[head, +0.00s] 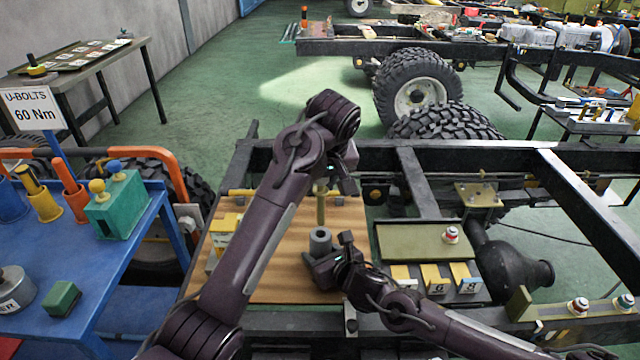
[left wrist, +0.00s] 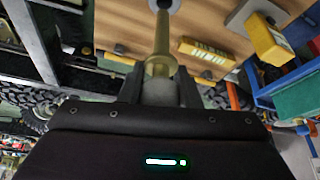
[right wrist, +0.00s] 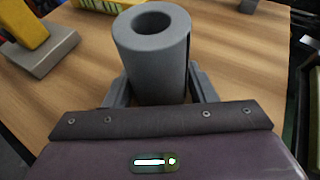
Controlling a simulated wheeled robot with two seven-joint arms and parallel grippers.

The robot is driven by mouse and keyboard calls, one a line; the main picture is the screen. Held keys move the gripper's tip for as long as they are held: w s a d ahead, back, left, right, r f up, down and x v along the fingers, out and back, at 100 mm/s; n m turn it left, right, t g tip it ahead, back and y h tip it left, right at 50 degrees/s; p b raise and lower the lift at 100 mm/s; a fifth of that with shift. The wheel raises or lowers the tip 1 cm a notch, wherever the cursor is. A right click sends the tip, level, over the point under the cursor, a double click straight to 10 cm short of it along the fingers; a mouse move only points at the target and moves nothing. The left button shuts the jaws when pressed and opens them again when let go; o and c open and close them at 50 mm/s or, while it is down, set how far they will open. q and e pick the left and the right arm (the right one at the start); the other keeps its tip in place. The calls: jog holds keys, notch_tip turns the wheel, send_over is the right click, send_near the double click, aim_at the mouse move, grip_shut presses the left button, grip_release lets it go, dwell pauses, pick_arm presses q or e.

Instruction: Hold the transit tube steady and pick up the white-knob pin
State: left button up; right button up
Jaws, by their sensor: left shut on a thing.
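The grey transit tube (head: 320,241) stands upright on the wooden board. Its open, empty mouth shows in the right wrist view (right wrist: 152,22). My right gripper (head: 335,262) is low beside it, with one finger on each side of the tube; I cannot tell whether both touch. My left gripper (head: 338,172) is above the tube, shut on the pale end of a brass-coloured pin (head: 320,207). The pin's shaft points down over the tube, and it shows in the left wrist view (left wrist: 161,45). The fingers partly hide the held end, so its knob is hard to judge.
Yellow blocks (head: 222,224) stand at the board's left. Black chassis rails (head: 420,185) surround the board. A blue bench (head: 110,260) is at the left.

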pick_arm(q)
jog(key=shift+d, duration=0.1)
pick_arm(e)
jog(key=shift+o, duration=1.3)
jog(key=shift+f, duration=0.1)
pick_arm(q)
jog(key=shift+w, duration=0.1)
pick_arm(e)
jog(key=shift+a+r, duration=0.1)
jog(key=shift+r, duration=0.1)
